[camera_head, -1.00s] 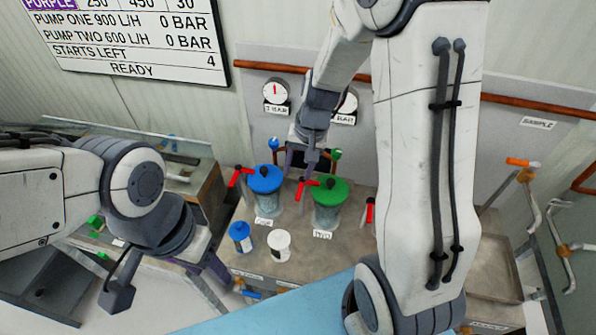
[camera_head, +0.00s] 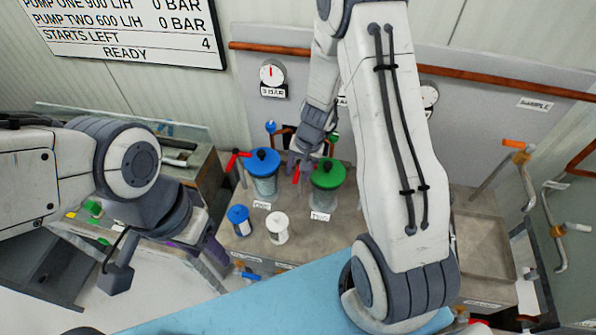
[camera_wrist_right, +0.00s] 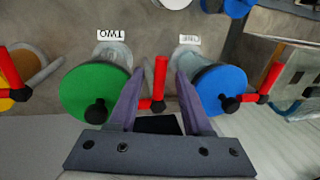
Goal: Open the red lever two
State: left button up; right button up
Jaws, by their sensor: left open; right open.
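A vessel with a green lid (camera_head: 327,174), labelled TWO, stands on the bench. A red lever (camera_head: 296,176) is beside it, between it and the blue-lidded vessel (camera_head: 263,163). In the right wrist view this lever (camera_wrist_right: 160,78) stands between the two purple fingers of my right gripper (camera_wrist_right: 160,98). The fingers are open and spread either side of it; I cannot tell whether they touch it. My right gripper (camera_head: 302,163) partly hides the lever in the head view. My left gripper (camera_head: 218,258) is open and empty, low at the bench's left front.
Another red lever (camera_head: 236,160) is left of the blue-lidded vessel. A further red lever (camera_wrist_right: 14,80) shows beyond the green lid in the wrist view. A small blue-capped jar (camera_head: 239,220) and a white jar (camera_head: 277,228) stand in front. A gauge (camera_head: 272,73) is on the wall panel.

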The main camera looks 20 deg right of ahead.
grip_shut()
dwell(1.4)
